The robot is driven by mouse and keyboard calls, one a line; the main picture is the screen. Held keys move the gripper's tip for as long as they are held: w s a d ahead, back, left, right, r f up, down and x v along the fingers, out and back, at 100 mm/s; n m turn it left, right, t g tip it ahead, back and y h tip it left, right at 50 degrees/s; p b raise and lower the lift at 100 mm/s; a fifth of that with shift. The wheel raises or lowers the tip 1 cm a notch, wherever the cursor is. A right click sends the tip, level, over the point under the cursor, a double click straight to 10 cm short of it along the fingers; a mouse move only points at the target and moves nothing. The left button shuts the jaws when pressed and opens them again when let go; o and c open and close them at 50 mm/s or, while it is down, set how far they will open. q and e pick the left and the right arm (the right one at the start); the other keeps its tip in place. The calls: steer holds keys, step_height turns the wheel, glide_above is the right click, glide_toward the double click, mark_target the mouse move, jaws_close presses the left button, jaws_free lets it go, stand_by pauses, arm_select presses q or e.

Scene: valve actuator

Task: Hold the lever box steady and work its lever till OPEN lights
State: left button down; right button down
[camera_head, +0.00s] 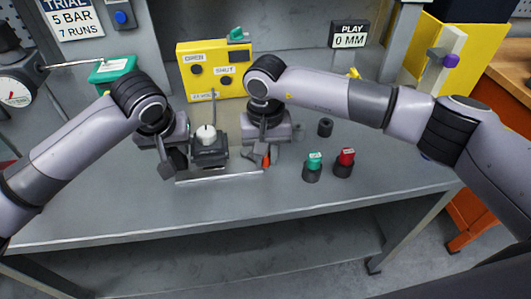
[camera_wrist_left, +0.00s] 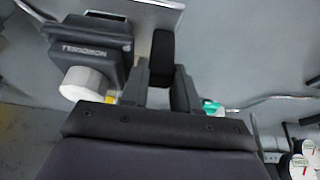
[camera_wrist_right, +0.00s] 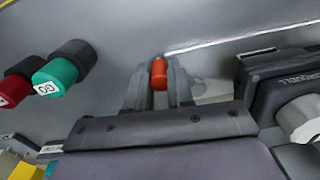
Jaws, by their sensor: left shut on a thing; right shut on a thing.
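The lever box (camera_head: 209,155), a dark block with a white round knob on top, sits on the grey bench between my grippers. My left gripper (camera_head: 172,163) is at its left side; in the left wrist view its fingers are closed on a black grip (camera_wrist_left: 162,55) beside the box. My right gripper (camera_head: 256,158) is at the right side, shut on the red-orange lever (camera_wrist_right: 158,75), whose end shows between the fingers. The lever's joint with the box is hidden. The yellow panel (camera_head: 238,62) behind carries OPEN and SHUT lamps; both look dark.
A gauge (camera_head: 15,88) and a green block (camera_head: 112,68) are at the left. The bench front is clear.

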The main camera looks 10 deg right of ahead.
steer(key=n, duration=0.1)
steer(key=w+d+n, duration=0.1)
steer(key=n, duration=0.1)
steer(key=shift+w+d, duration=0.1)
steer(key=shift+w, duration=0.15)
steer(key=shift+w+d+n, duration=0.2)
steer(key=shift+w+n, duration=0.3)
steer(key=shift+n, duration=0.55)
steer(key=shift+w+d+n, duration=0.15)
steer(key=shift+w+n, duration=0.3)
steer(key=shift+n, duration=0.6)
steer(key=c, duration=1)
jaws_free()
step_height(320, 180, up, 12)
steer(key=shift+r, duration=0.1)
